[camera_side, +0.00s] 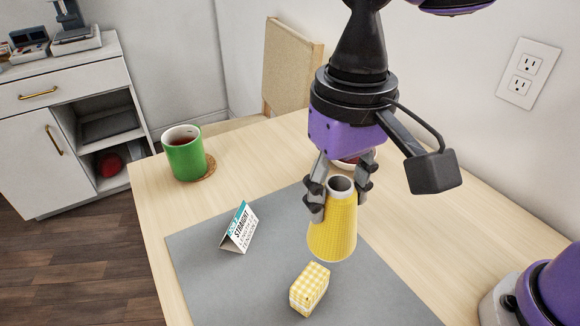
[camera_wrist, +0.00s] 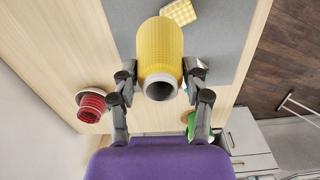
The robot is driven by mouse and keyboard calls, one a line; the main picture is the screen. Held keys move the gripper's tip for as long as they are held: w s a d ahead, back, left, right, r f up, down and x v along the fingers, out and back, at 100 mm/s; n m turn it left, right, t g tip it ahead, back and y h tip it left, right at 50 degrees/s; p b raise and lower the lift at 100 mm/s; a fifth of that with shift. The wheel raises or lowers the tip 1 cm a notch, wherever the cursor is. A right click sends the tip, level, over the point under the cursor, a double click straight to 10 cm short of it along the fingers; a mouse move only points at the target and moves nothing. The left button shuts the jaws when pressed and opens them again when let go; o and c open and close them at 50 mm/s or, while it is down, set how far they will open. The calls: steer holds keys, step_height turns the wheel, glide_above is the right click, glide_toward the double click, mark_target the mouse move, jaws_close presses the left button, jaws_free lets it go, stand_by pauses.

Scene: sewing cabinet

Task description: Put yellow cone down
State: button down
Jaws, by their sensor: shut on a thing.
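The yellow cone (camera_side: 333,228) is a textured thread cone with a grey-white hollow top. My gripper (camera_side: 339,190) is shut on its upper part, one finger on each side. The cone is upright with its wide end down, over the grey mat (camera_side: 205,275); I cannot tell for sure whether its base touches the mat. In the wrist view the cone (camera_wrist: 161,50) sits between the fingers of my gripper (camera_wrist: 160,85), its open top facing the camera.
A yellow checked block (camera_side: 309,289) lies on the mat in front of the cone. A folded card (camera_side: 239,229) stands to the left. A green mug (camera_side: 184,155) is on a coaster at the table's back left. A red item (camera_wrist: 92,104) is behind the gripper.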

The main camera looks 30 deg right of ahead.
steer(key=shift+w+d+f, duration=1.15)
steer(key=shift+w+f, duration=0.4)
steer(key=shift+f, duration=0.2)
steer(key=shift+w+d+f, duration=1.15)
steer(key=shift+w+f, duration=0.45)
steer(key=shift+f, duration=0.2)
steer(key=shift+w+d+f, duration=1.15)
steer(key=shift+w+f, duration=0.4)
steer(key=shift+f, duration=0.2)
steer(key=shift+f, duration=0.15)
steer(key=shift+c, duration=1.4)
jaws_free()
step_height(320, 180, up, 10)
steer(key=s+d+r+t, duration=0.3)
steer(key=s+d, duration=0.3)
steer(key=d, duration=0.3)
steer(key=shift+d+r+y, duration=0.2)
steer(key=shift+y, duration=0.1)
steer(key=s+d+f+t, duration=0.1)
steer(key=s, duration=0.1)
steer(key=s+d, duration=0.1)
steer(key=s+d+f+t, duration=0.1)
steer(key=s+d, duration=0.1)
steer(key=shift+s+f+n+t, duration=0.3)
steer(key=shift+s+f+n, duration=0.05)
steer(key=shift+n, duration=0.05)
